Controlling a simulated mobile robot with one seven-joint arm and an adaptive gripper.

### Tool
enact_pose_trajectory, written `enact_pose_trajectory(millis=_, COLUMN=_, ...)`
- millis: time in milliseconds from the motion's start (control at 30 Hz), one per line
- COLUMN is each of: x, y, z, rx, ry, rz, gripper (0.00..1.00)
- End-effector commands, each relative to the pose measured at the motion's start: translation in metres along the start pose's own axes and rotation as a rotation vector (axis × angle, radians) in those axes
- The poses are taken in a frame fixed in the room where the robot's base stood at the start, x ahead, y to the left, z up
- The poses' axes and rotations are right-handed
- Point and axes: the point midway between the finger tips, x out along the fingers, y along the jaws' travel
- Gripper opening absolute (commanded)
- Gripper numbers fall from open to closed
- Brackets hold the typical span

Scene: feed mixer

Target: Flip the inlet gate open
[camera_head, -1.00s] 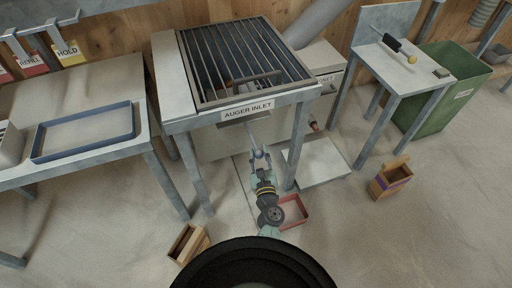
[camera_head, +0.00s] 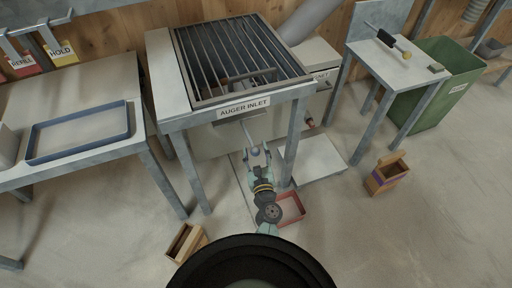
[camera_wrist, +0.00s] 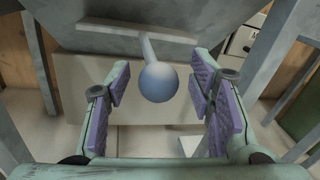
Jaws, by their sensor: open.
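The inlet gate's lever is a thin pale rod ending in a blue-grey ball knob (camera_wrist: 158,82). The rod hangs from a grey plate (camera_wrist: 120,38) under the front of the hopper, below the AUGER INLET label (camera_head: 244,107). My gripper (camera_wrist: 160,100) is open, with one purple-padded finger on each side of the knob. Gaps show between the knob and both fingers, so it is not held. In the head view my gripper (camera_head: 257,156) reaches up beneath the label, and the knob shows between its fingers.
A barred grate (camera_head: 235,58) covers the hopper top. Hopper legs (camera_head: 294,140) stand close on both sides of my arm. A red tray (camera_head: 290,207) and a wooden box (camera_head: 187,242) lie on the floor near my arm. A side table (camera_head: 395,62) stands at right.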

Motion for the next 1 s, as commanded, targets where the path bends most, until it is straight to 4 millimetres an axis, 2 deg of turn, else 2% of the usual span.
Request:
enact_pose_trajectory(millis=700, x=-0.001, y=-0.018, z=0.086, rx=-0.002, ry=-0.004, rz=-0.002, gripper=0.49)
enact_pose_trajectory(millis=1000, x=-0.001, y=-0.019, z=0.096, rx=0.0, ry=-0.001, rz=-0.001, gripper=0.49)
